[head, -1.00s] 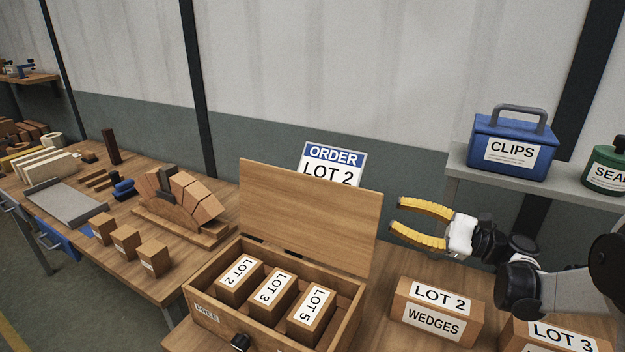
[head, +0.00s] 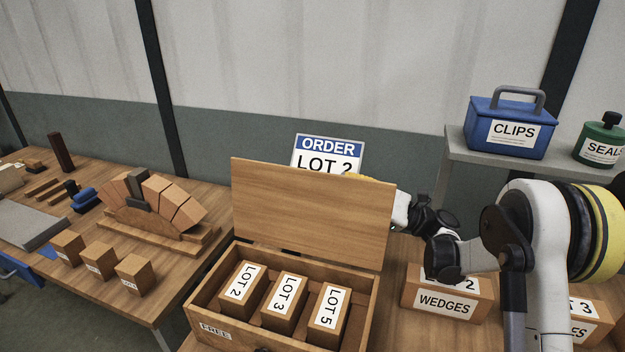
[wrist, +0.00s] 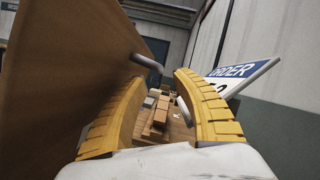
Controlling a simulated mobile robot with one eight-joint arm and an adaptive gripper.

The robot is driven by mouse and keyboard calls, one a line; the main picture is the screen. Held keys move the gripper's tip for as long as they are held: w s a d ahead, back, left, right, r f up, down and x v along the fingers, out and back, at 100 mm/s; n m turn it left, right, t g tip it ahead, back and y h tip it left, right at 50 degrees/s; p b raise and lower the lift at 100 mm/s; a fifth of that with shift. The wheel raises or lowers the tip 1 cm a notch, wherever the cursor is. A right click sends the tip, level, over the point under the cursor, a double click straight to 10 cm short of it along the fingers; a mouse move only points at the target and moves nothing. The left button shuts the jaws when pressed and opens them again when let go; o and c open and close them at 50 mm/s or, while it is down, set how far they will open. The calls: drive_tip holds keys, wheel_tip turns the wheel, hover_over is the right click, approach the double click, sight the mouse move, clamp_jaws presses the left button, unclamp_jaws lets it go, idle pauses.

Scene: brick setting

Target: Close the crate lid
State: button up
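The wooden crate (head: 366,312) stands on the bench. Its lid (head: 310,215) is open and stands upright at the back. Three labelled blocks, LOT 2 (head: 243,290), LOT 3 (head: 285,302) and LOT 5 (head: 328,315), lie inside. My gripper is mostly hidden behind the lid in the head view; a sliver of yellow shows over its top edge. In the wrist view my gripper (wrist: 160,78) has its yellow fingers apart with nothing between them. The lid's back face (wrist: 60,70) fills the left side there, close beside the left finger.
The ORDER LOT 2 sign (head: 326,153) stands behind the lid, close to the right finger in the wrist view (wrist: 236,80). A WEDGES box (head: 447,300) sits right of the crate. A shelf (head: 455,150) holds a blue CLIPS box (head: 511,125). An arch of blocks (head: 160,205) is at left.

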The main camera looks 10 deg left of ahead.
sight(316, 178)
drive_tip(key=b+x, duration=0.1)
drive_tip(key=x, duration=0.6)
drive_tip(key=shift+f, duration=0.1)
drive_tip(key=shift+c, duration=0.5)
clamp_jaws()
